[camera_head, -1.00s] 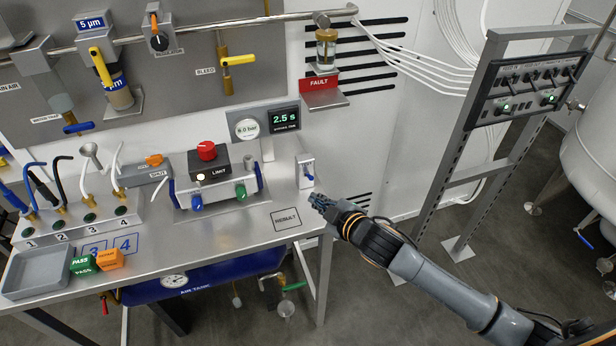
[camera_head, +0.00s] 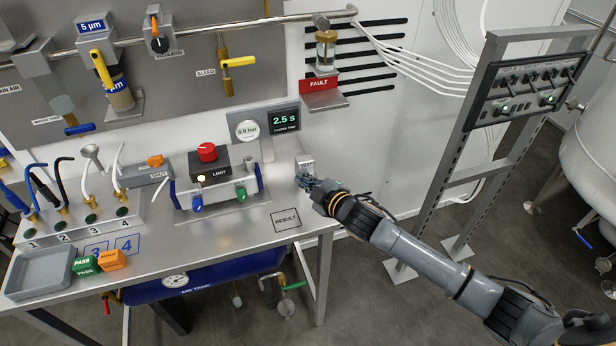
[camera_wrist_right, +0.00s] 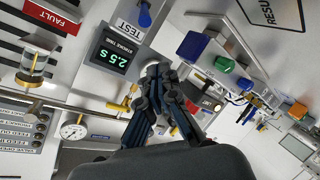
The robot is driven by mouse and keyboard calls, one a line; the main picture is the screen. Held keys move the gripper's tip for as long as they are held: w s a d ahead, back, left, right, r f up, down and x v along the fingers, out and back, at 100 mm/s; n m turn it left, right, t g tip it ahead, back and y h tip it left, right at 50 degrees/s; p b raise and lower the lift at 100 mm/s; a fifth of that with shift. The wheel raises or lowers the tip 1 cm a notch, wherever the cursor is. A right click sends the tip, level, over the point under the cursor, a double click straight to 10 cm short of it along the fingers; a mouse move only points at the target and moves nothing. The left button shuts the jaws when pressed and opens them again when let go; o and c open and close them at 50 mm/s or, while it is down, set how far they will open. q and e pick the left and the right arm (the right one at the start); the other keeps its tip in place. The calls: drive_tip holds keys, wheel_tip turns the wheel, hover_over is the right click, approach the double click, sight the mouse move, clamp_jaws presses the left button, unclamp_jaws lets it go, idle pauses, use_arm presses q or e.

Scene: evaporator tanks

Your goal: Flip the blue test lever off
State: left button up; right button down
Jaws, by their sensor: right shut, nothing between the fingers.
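The test lever's grey box (camera_head: 305,162) stands at the right end of the bench. In the head view my right gripper (camera_head: 304,181) is in front of it and hides the blue lever. In the right wrist view the blue test lever (camera_wrist_right: 145,15) shows at the top edge, beside the TEST label (camera_wrist_right: 124,26). There my right gripper (camera_wrist_right: 160,72) is shut and empty, with its fingertips below the lever in the picture. Whether the fingers touch the lever or its box I cannot tell. My left gripper is out of view.
The limit unit (camera_head: 211,168) with its red knob and the 2.5 s display (camera_head: 284,119) are left of the gripper. The red FAULT shelf (camera_head: 322,86) is above. The RESULT square (camera_head: 286,219) on the bench is bare. A switch-panel frame (camera_head: 470,140) stands to the right.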

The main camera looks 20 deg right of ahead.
drive_tip(key=w+f+p, duration=0.1)
drive_tip(key=w, duration=0.1)
drive_tip(key=w+d+f, duration=0.1)
drive_tip(key=f, duration=0.1)
drive_tip(key=shift+w+p, duration=0.35)
drive_tip(key=shift+s+d+f, duration=0.15)
drive_tip(key=shift+s+d, duration=0.05)
drive_tip(key=shift+d, duration=0.3)
drive_tip(key=shift+a+f, duration=0.1)
